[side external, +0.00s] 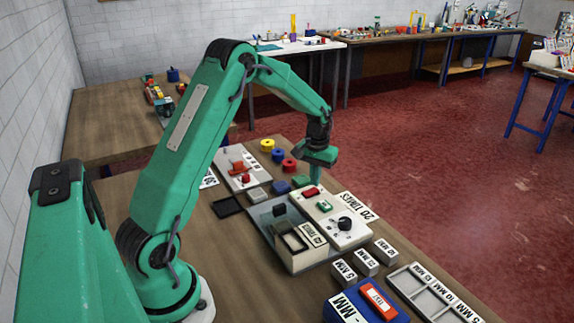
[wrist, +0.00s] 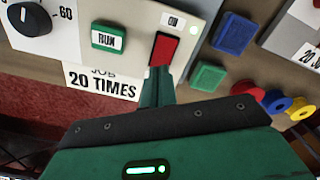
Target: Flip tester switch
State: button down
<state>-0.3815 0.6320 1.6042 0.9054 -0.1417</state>
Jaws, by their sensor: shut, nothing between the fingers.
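The tester (side external: 338,234) is a pale box with a white top panel, in the middle of the table. Its red switch (side external: 311,192) sits at the panel's far end, and in the wrist view it shows as a red rocker (wrist: 163,50) beside an "ON" label (wrist: 173,20). My gripper (side external: 314,182) points down at the switch; its shut, empty fingertips (wrist: 157,82) are at the switch's near edge. I cannot tell whether they touch. A small pale light (wrist: 192,29) shows beside the switch. The panel also has a green button (wrist: 108,37) and a black knob (wrist: 30,19).
A "20 TIMES" card (wrist: 101,82) lies beside the tester. Green (side external: 301,181) and blue (wrist: 234,34) blocks and coloured spools (side external: 290,165) stand close past the switch. Labelled grey blocks (side external: 366,262) and a tray (side external: 425,292) lie at the near right.

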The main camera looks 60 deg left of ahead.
aim_at(315, 191)
jog(key=shift+f, duration=0.9)
dwell(1.1)
jog(key=shift+r, duration=3.5)
jog(key=s+d+r+m+t, duration=0.3)
jog(key=s+d+r, duration=0.75)
jog(key=r, duration=0.25)
jog(key=s+d+m+t, duration=0.1)
jog(key=s+d, duration=0.3)
jog(key=s, duration=0.3)
jog(key=s+d+m+t, duration=0.1)
jog(key=s+d+m, duration=0.1)
jog(key=s+d, duration=0.2)
jog(key=s, duration=0.3)
jog(key=shift+s+d+r+t, duration=0.2)
jog(key=shift+d+r+t, duration=0.1)
jog(key=shift+r, duration=0.1)
